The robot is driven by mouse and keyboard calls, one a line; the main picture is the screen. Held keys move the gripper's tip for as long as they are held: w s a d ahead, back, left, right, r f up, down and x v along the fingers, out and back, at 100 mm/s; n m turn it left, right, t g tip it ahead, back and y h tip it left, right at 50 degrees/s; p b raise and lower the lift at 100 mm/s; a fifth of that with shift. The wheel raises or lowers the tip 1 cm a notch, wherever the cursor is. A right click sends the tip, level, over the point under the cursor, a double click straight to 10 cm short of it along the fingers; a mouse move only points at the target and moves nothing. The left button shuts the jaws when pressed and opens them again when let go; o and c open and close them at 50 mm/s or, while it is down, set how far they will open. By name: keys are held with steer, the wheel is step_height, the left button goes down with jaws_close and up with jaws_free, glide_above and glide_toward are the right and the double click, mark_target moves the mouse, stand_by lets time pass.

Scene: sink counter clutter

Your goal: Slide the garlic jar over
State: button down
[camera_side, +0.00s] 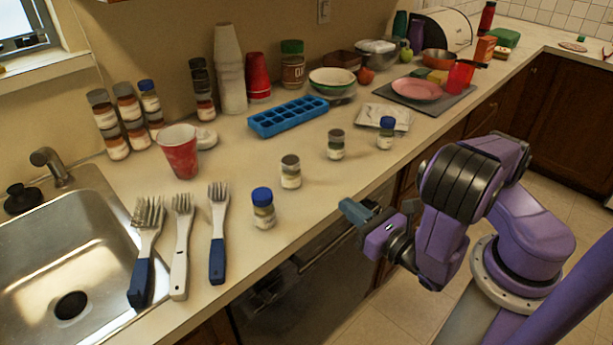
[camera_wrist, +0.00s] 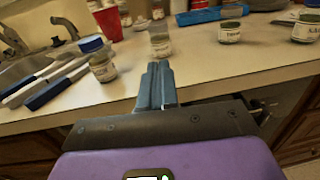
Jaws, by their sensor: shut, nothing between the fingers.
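Several small spice jars stand upright in a loose row near the counter's front edge. In the side view they are a blue-lidded jar (camera_side: 264,211), a grey-lidded jar (camera_side: 290,174), a dark-lidded jar (camera_side: 335,147) and another blue-lidded jar (camera_side: 385,137). My gripper (camera_side: 352,212) is shut and empty, off the counter's front edge, apart from all jars. In the wrist view its fingers (camera_wrist: 157,70) point toward the grey-lidded jar (camera_wrist: 160,42), with the front blue-lidded jar (camera_wrist: 101,65) to the left.
A red cup (camera_side: 180,152) and a blue ice tray (camera_side: 288,117) stand behind the jars. A flat packet (camera_side: 380,114) lies at the right.

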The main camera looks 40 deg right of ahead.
mark_target(297, 170)
steer(key=w, duration=0.9)
steer(key=w+d, duration=0.1)
steer(key=w, duration=0.4)
steer(key=shift+w, duration=0.1)
steer(key=w, duration=0.7)
steer(key=w+d, duration=0.1)
steer(key=w, duration=0.2)
steer(key=shift+w, duration=0.2)
steer(key=shift+s+a, duration=0.1)
